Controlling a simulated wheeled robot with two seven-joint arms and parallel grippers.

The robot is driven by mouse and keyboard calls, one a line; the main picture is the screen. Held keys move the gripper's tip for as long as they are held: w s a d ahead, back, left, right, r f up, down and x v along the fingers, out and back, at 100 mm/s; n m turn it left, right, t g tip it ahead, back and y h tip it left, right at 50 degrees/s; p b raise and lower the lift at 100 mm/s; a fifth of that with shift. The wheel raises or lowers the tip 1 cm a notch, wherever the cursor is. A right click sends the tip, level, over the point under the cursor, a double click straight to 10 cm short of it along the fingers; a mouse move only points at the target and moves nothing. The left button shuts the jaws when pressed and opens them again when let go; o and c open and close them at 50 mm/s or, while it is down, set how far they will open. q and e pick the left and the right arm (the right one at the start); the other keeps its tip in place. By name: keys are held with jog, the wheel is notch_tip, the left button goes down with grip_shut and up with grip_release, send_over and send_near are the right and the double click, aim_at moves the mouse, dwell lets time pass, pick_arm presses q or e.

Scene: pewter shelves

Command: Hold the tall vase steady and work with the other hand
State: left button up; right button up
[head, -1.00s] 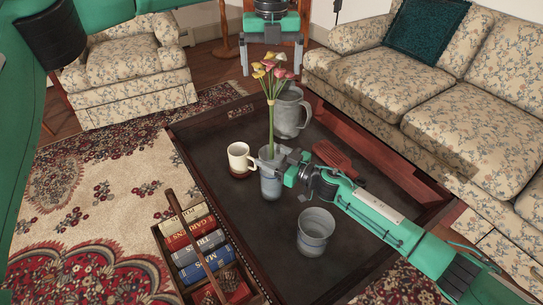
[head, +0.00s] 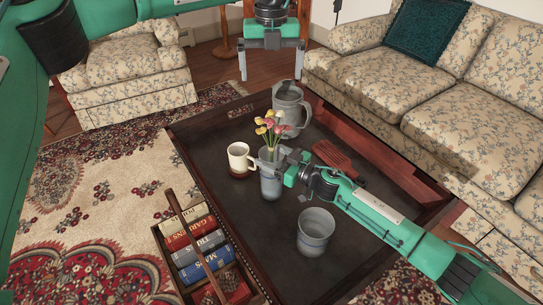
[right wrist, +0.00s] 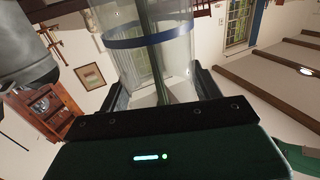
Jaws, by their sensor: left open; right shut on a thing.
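The tall vase (head: 270,186) stands upright on the dark table. In the right wrist view the vase (right wrist: 150,40) is clear glass with a blue band, with green stems inside. My right gripper (head: 272,165) is shut on the vase near its upper part; its dark fingers flank the glass in the right wrist view. Pink and yellow flowers (head: 271,131) stick up out of the vase, their heads a little above the rim. My left gripper (head: 271,66) is open and empty, with its fingers pointing down, farther up the picture and apart from the flowers.
A grey pitcher (head: 290,108) stands behind the vase, a cream mug (head: 239,156) to its left and a grey bucket (head: 315,231) in front. A reddish slatted piece (head: 333,157) lies right. A wooden caddy of books (head: 164,240) sits at the table's left. Sofa and armchair surround the table.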

pick_arm(q)
notch_tip(320, 180, up, 11)
jog(key=shift+r, duration=0.15)
pick_arm(e)
jog(key=o, duration=1.4)
jog(key=v, duration=1.2)
